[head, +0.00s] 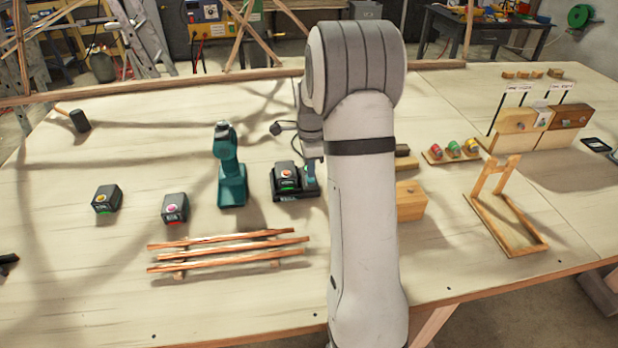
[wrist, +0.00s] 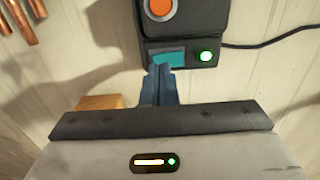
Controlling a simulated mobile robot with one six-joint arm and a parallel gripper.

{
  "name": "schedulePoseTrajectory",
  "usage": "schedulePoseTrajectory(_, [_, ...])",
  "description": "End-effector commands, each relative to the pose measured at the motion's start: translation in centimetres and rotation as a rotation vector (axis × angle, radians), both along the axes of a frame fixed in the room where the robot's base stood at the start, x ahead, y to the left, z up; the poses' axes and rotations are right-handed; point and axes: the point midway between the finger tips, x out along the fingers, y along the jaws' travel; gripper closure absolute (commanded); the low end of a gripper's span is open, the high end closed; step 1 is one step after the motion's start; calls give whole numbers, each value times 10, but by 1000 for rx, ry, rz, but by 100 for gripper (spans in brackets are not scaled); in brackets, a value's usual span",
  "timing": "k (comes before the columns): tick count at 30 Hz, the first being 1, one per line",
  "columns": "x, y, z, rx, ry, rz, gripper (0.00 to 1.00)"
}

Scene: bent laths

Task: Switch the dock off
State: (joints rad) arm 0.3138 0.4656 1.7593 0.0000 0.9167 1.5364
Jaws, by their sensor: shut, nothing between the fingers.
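The dock (head: 290,196) is a dark box on the bench, left of my arm, with a battery (head: 287,178) with an orange button seated in it. In the wrist view the dock (wrist: 185,50) shows a teal switch plate (wrist: 172,54) and a round lit green lamp (wrist: 207,56). The orange button of the battery (wrist: 161,8) shows at the top edge. My gripper (wrist: 160,70) is shut and empty, its fingertips at the lower left edge of the teal plate. I cannot tell whether they touch it.
A teal drill (head: 231,172) stands left of the dock. Two loose batteries (head: 105,199) (head: 175,208) stand farther left. Bent laths (head: 230,250) lie in front. A wooden block (head: 410,201) is right of my arm. A black cable (wrist: 270,43) leaves the dock.

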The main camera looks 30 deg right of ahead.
Motion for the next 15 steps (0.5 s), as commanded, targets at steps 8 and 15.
schedulePoseTrajectory(8, [0, 0, -1, 0, 0, 0, 100])
schedulePoseTrajectory(15, [0, 0, -4, 0, 0, 0, 100])
